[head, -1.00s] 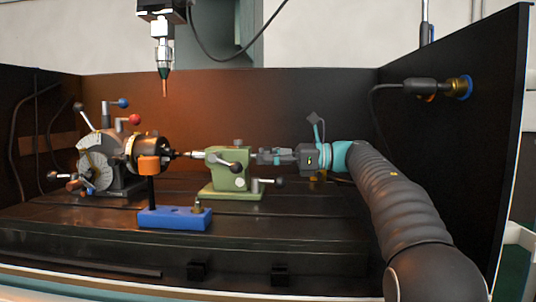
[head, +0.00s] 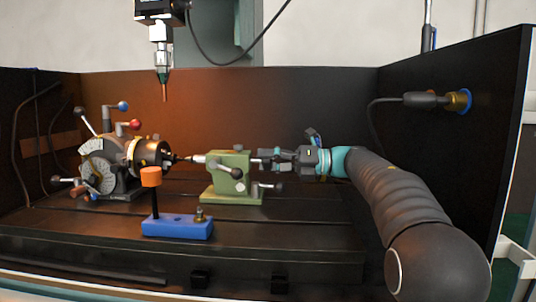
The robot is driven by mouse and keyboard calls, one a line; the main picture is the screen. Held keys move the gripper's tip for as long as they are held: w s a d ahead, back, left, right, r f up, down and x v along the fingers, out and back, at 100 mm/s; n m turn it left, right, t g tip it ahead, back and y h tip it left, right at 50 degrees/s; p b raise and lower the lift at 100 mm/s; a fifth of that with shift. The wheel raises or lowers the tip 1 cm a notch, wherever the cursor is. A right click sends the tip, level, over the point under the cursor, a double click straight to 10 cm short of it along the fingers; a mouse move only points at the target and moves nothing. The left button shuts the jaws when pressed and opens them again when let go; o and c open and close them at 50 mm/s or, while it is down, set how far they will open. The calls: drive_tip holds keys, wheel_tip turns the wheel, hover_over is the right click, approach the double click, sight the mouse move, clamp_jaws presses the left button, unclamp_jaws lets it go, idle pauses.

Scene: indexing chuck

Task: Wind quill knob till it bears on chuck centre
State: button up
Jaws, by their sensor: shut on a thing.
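The green tailstock (head: 230,180) stands on the dark table in the middle of the head view. Its quill (head: 197,158) points left at the dark chuck (head: 147,152) of the indexing head. The pointed end reaches the chuck's middle, but at this size I cannot tell whether it touches. My gripper (head: 268,161) comes in from the right, level with the quill, and is shut on the quill knob at the tailstock's right end. The knob is mostly hidden by the fingers.
A blue block (head: 178,226) with an orange-topped post (head: 151,177) stands in front of the chuck. Clamp levers (head: 236,173) stick out of the tailstock's front. A spindle with a pointed tool (head: 163,85) hangs above. A cable plug (head: 430,99) sits on the right wall.

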drive_tip(key=m+p, duration=0.1)
drive_tip(key=m, duration=0.2)
drive_tip(key=shift+m+p, duration=0.3)
drive_tip(key=shift+p, duration=0.05)
drive_tip(key=m, duration=0.4)
drive_tip(key=shift+m, duration=0.3)
drive_tip(key=m, duration=0.8)
drive_tip(key=shift+m, duration=0.3)
drive_tip(key=o, duration=0.9)
drive_tip(key=shift+d, duration=0.1)
